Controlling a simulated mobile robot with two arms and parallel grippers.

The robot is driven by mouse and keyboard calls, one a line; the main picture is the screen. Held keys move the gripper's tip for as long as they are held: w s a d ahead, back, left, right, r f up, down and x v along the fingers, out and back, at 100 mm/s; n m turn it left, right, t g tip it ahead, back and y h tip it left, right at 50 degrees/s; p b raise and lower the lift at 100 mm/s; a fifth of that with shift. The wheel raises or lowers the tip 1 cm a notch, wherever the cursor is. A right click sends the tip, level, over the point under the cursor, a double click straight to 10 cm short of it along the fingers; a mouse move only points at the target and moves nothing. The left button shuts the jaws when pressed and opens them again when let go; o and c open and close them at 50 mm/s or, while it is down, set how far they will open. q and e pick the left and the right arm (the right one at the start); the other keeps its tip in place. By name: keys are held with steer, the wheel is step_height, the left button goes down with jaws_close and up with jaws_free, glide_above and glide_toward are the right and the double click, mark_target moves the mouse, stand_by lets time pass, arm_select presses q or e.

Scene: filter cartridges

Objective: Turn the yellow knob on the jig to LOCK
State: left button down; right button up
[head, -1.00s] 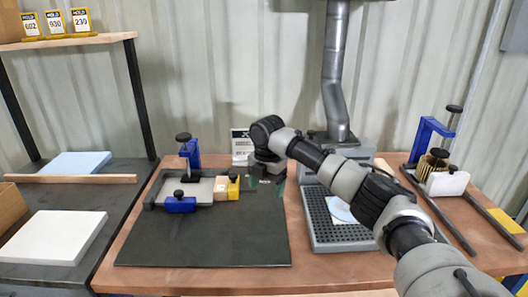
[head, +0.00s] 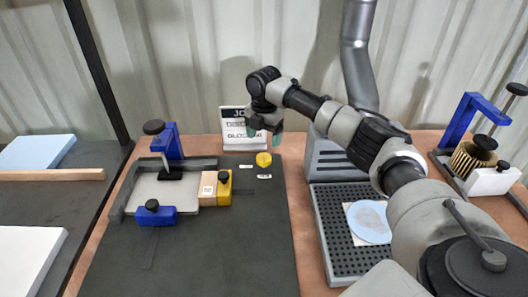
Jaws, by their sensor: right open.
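The yellow knob (head: 264,160) stands on the dark mat, right of the jig's tray, with two small white labels (head: 264,177) near it. The labels are too small to read, so I cannot tell the knob's setting. The jig (head: 165,190) is a grey frame with a pale plate, blue clamps, a wooden block (head: 208,188) marked 50 and a yellow stop (head: 224,187). My right gripper (head: 264,134) is open, with greenish fingertips. It appears just above and behind the knob in the picture, apart from it and empty. My left gripper is not in view.
A sign (head: 235,128) stands behind the mat, partly covered by my right gripper. A perforated grey station (head: 330,245) with a pale blue disc (head: 370,222) is at right. A blue clamp stand (head: 462,120) is farther right. The front mat (head: 200,260) is clear.

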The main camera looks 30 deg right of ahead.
mark_target(264, 156)
step_height(264, 156, down, 6)
steer(key=shift+w+d+f, duration=0.1)
steer(key=shift+f, duration=0.15)
steer(key=shift+f+p, duration=0.3)
steer(key=shift+f, duration=0.4)
steer(key=shift+c, duration=0.4)
